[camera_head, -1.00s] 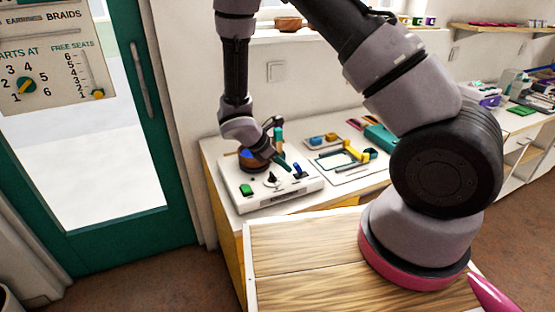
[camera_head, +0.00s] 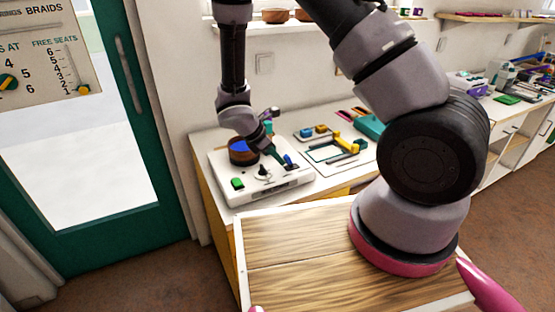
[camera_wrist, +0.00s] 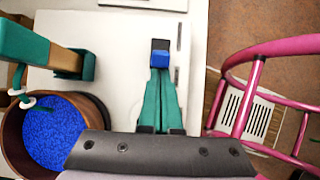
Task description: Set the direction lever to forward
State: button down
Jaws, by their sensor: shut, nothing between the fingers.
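A white machine (camera_head: 222,168) stands on the counter, with a bowl of blue beads (camera_head: 243,150), a black knob (camera_head: 263,171) and a green button (camera_head: 237,183) on it. A small blue lever (camera_head: 289,160) sits near its right end; in the wrist view the blue-and-black lever (camera_wrist: 160,59) is just ahead of my fingertips. My gripper (camera_head: 279,163) has teal fingers, shut and empty. In the wrist view its fingertips (camera_wrist: 160,72) meet or nearly meet the blue face; contact is not certain. No direction marking is readable.
A teal-topped post (camera_wrist: 65,60) stands left of my fingers, near the bead bowl. A tray (camera_head: 318,153) with yellow and teal parts lies right of the machine. A wooden-topped surface (camera_head: 300,245) is in front. A pink-framed item (camera_wrist: 270,50) is at right in the wrist view.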

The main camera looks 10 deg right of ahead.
aim_at(287, 156)
jog(key=shift+w+d+r+y, duration=0.1)
jog(key=shift+d+r+y, duration=0.2)
jog(key=shift+y, duration=0.3)
jog(key=shift+w+d+r+g+y, duration=0.1)
jog(key=shift+d+r+g+y, duration=0.1)
jog(key=shift+d+g+y, duration=0.3)
jog(key=shift+w+d+r+y, duration=0.15)
jog(key=shift+d+y, duration=0.2)
jog(key=shift+y, duration=0.35)
jog(key=shift+w+d+r+y, duration=0.15)
jog(key=shift+d+y, duration=0.15)
jog(key=shift+y, duration=0.4)
jog(key=shift+s+d+r, duration=0.1)
jog(key=shift+r, duration=0.1)
jog(key=shift+r, duration=0.7)
